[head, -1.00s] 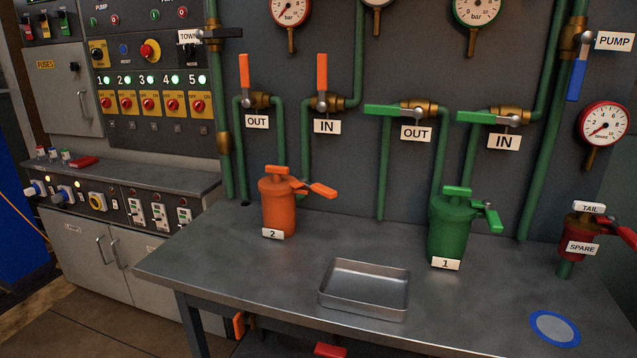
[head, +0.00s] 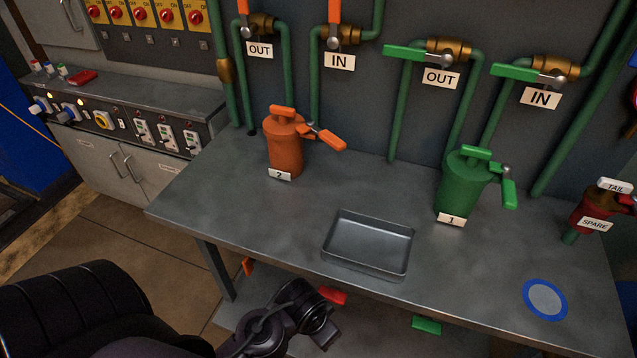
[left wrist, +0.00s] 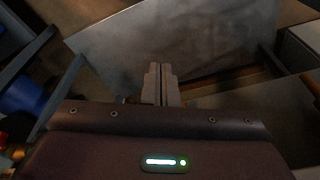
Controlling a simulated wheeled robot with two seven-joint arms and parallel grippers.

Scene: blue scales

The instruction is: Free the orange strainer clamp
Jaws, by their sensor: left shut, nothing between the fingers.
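The orange strainer (head: 286,150), labelled 2, stands upright at the back left of the bench. Its orange clamp lever (head: 327,136) sticks out from the metal fitting on its right side and slopes slightly down to the right. An orange handle sits on the lid. My left gripper (left wrist: 161,82) is shut and empty in the left wrist view. My left arm is low at the front left in the head view, below the bench's front edge and well apart from the strainer; its fingertips are not clear there. My right gripper is in neither view.
A metal tray (head: 368,247) lies near the bench's front edge. The green strainer (head: 465,184), labelled 1, stands to the right, with a blue-rimmed disc (head: 545,298) at the front right. Green pipes run behind. The bench (head: 225,205) is bare left of the tray.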

